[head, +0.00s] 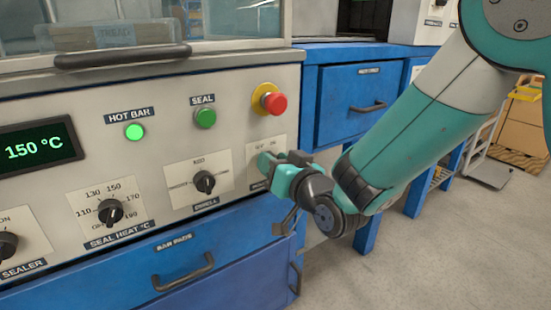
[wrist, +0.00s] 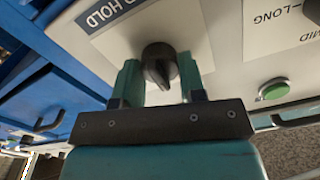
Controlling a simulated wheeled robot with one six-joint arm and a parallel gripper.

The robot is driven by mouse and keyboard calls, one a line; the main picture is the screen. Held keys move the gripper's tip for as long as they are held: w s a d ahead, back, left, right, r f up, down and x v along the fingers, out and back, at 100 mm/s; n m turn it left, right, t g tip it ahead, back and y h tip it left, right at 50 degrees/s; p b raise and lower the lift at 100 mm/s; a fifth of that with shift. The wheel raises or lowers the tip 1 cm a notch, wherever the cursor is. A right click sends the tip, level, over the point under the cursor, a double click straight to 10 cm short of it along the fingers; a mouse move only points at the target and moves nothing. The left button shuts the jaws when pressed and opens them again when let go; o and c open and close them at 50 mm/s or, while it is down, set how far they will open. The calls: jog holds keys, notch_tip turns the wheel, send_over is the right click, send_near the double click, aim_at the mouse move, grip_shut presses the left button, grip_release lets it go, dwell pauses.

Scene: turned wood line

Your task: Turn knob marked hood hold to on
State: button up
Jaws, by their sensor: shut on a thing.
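The dark round knob (wrist: 160,64) shows in the wrist view between the two teal fingers of my gripper (wrist: 160,80), on a pale plate. Above it is a dark label (wrist: 112,10), cut off so that only "D HOLD" reads. My gripper is shut on this knob. In the head view my gripper (head: 272,165) reaches in from the right to the plate (head: 279,150) at the panel's right end. The fingers hide the knob and most of the plate's markings there. I cannot tell which mark the knob points to.
Left of my gripper are the dwell knob (head: 204,182) and the seal heat knob (head: 110,212). A red push button (head: 274,103) sits just above. A green seal button (head: 205,117) and lit hot bar lamp (head: 134,131) are up left. Blue drawers (head: 180,272) lie below.

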jog(key=m+p, duration=0.2)
jog(key=m, duration=0.3)
jog(key=shift+d, duration=0.1)
jog(key=shift+f+m, duration=0.1)
jog(key=shift+m, duration=0.2)
dwell(0.4)
jog(key=o, duration=0.9)
jog(key=shift+w, duration=0.1)
